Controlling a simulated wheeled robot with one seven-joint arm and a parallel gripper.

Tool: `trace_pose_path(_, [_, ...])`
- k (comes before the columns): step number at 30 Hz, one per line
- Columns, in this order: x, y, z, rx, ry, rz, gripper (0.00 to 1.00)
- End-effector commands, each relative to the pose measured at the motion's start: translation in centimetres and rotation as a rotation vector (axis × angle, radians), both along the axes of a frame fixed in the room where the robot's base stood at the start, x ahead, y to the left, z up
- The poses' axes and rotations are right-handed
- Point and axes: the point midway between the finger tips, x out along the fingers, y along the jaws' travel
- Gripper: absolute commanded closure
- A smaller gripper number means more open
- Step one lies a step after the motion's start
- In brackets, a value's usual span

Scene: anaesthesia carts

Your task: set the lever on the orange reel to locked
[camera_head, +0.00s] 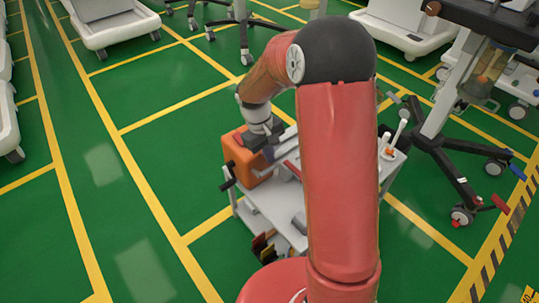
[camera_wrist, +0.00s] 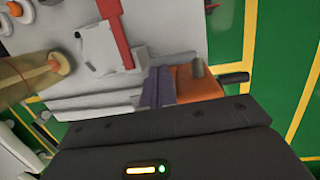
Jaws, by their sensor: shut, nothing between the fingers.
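The orange reel (camera_head: 242,156) is a boxy orange housing at the left end of a grey cart top, with a black crank handle (camera_head: 228,178) on its left side. My gripper (camera_head: 264,139) is low over the reel's top right edge. In the wrist view, the shut fingers (camera_wrist: 158,87) are beside the orange reel (camera_wrist: 200,88), partly covering it; contact cannot be told. A short grey peg (camera_wrist: 197,68) shows at the reel's edge; I cannot tell whether it is the lever. The lever's position is not readable. The gripper body hides part of the reel.
A pale cart top (camera_head: 282,212) carries grey parts and a red bar (camera_wrist: 116,32) beside the reel. A wheeled stand (camera_head: 433,120) is close on the right. Green floor with yellow lines is free on the left. My red arm hides part of the cart.

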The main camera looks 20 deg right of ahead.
Motion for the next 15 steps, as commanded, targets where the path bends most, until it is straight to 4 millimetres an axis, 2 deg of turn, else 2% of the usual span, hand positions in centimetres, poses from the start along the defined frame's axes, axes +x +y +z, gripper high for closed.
trace_pose_path(1, [0.1,0.1,1.8,0.000,-0.002,0.000,1.00])
trace_pose_path(3, [0.3,0.3,3.4,0.000,-0.003,0.000,1.00])
trace_pose_path(5, [0.6,0.4,4.0,0.000,-0.009,-0.002,1.00])
trace_pose_path(9, [1.2,0.6,7.2,0.001,-0.007,-0.001,1.00])
trace_pose_path(15, [1.8,0.9,10.6,0.001,-0.005,0.000,1.00])
